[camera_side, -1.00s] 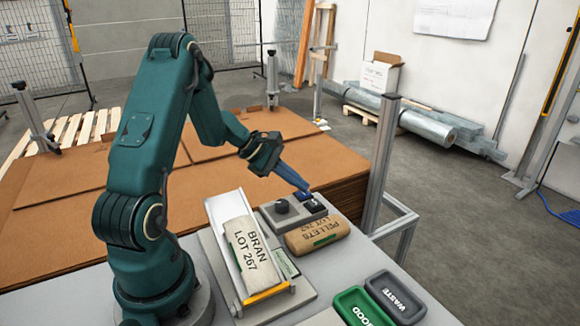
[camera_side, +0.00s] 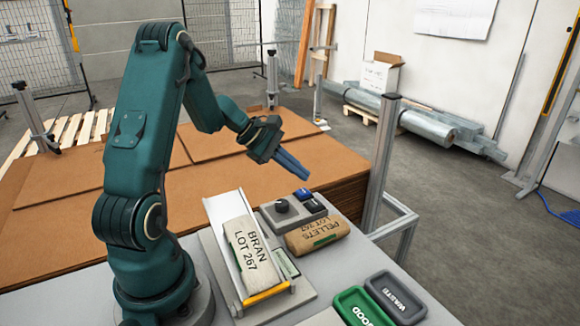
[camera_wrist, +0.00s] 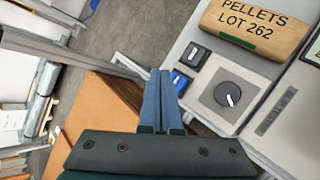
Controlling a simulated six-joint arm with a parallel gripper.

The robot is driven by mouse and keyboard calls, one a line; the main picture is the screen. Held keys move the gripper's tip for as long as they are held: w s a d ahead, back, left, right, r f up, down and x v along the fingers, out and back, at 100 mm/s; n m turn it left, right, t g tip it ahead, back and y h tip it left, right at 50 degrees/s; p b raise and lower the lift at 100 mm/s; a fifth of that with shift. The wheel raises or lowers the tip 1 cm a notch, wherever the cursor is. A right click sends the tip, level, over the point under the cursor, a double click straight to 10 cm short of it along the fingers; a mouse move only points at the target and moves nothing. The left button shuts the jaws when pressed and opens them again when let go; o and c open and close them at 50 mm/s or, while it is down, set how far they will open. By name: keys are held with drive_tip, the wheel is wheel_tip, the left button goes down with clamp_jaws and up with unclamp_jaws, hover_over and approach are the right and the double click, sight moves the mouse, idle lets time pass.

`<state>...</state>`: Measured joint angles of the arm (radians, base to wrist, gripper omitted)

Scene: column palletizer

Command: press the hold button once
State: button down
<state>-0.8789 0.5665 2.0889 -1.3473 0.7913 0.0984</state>
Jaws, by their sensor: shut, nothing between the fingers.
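The control box (camera_side: 268,213) stands on the table. It carries a round dark knob (camera_side: 282,206), a blue button (camera_side: 302,194) and a black button (camera_side: 314,205). The wrist view also shows the knob (camera_wrist: 228,94), the blue button (camera_wrist: 180,82) and the black button (camera_wrist: 195,55). The button labels are too small to read, so I cannot tell which is marked hold. My gripper (camera_side: 306,178) is shut and empty, with its blue fingers above the box, apart from the buttons. In the wrist view its fingertips (camera_wrist: 160,73) show beside the blue button and partly cover its edge.
A pellets bag (camera_side: 317,235) lies right in front of the box. A bran bag (camera_side: 249,255) lies on a sloped chute (camera_side: 222,213) to the left. A green tray (camera_side: 362,306) and a grey waste tray (camera_side: 394,298) stand front right. A metal post (camera_side: 382,150) rises behind the box.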

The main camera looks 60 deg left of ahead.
sight(299, 191)
drive_tip(key=shift+r, duration=1.8)
drive_tip(key=shift+d, duration=0.15)
drive_tip(key=s+d+r+m+g, duration=0.1)
drive_tip(key=d+r+m, duration=0.25)
drive_tip(key=d, duration=0.25)
drive_tip(key=s+d+r+m+h, duration=0.1)
drive_tip(key=d+r+m, duration=0.25)
drive_tip(key=d, duration=0.25)
drive_tip(key=s+d+r+m+g, duration=0.1)
drive_tip(key=d+r+m, duration=0.25)
drive_tip(key=d, duration=0.25)
drive_tip(key=s+d+f+m+y, duration=0.1)
drive_tip(key=s+d+m, duration=0.4)
drive_tip(key=s+m, duration=0.3)
drive_tip(key=s+a+f+m+y, duration=0.3)
drive_tip(key=s+a+f, duration=0.1)
drive_tip(key=s, duration=0.2)
drive_tip(key=shift+s+m+g+y, duration=0.15)
drive_tip(key=shift+m+g+y, duration=0.2)
drive_tip(key=shift+g+y, duration=0.05)
